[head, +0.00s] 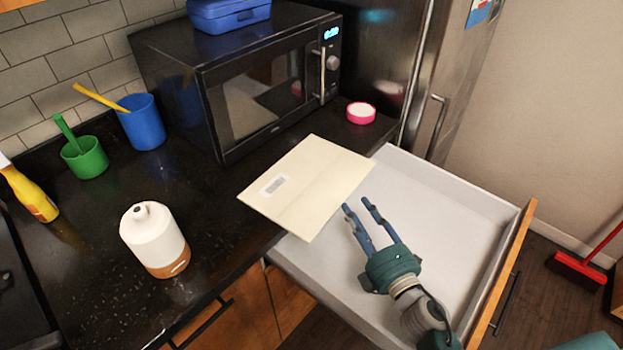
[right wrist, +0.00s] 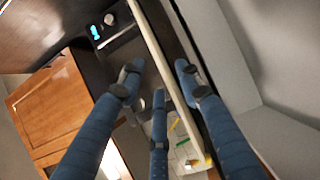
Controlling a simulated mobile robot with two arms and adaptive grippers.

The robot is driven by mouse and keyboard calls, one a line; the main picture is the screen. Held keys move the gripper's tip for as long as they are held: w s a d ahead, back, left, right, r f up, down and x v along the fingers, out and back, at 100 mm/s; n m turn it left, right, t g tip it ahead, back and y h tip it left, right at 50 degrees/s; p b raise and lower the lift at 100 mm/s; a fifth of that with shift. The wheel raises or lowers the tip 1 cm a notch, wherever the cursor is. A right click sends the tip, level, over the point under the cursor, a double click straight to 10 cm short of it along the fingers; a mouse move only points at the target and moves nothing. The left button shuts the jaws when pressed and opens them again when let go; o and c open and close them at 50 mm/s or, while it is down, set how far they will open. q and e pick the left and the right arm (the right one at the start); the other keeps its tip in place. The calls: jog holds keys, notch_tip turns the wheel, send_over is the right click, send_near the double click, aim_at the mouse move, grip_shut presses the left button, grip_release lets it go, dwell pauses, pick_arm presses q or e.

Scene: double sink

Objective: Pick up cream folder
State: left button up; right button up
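The cream folder (head: 318,178) with a small label lies at the counter's edge, its near right part overhanging the open drawer. My right gripper (head: 360,203) is just off the folder's right edge, above the drawer, with its fingers apart. In the right wrist view the folder (right wrist: 165,65) shows edge-on as a thin strip running between the spread fingers of the right gripper (right wrist: 160,80). I cannot tell whether any finger touches it. My left gripper is not in view.
An open grey drawer (head: 440,205) juts out below the counter. A black microwave (head: 230,85) stands behind the folder, with a pink round container (head: 361,113) to its right. A white bottle (head: 152,235), a green cup (head: 85,158) and a blue cup (head: 141,122) stand left.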

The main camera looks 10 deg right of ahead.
aim_at(343, 189)
jog(key=w, duration=0.2)
jog(key=w+a+p, duration=0.1)
jog(key=w, duration=0.5)
jog(key=shift+w+a+r, duration=0.1)
jog(key=shift+a+r, duration=0.05)
jog(key=shift+a, duration=0.2)
jog(key=shift+r, duration=0.1)
grip_shut()
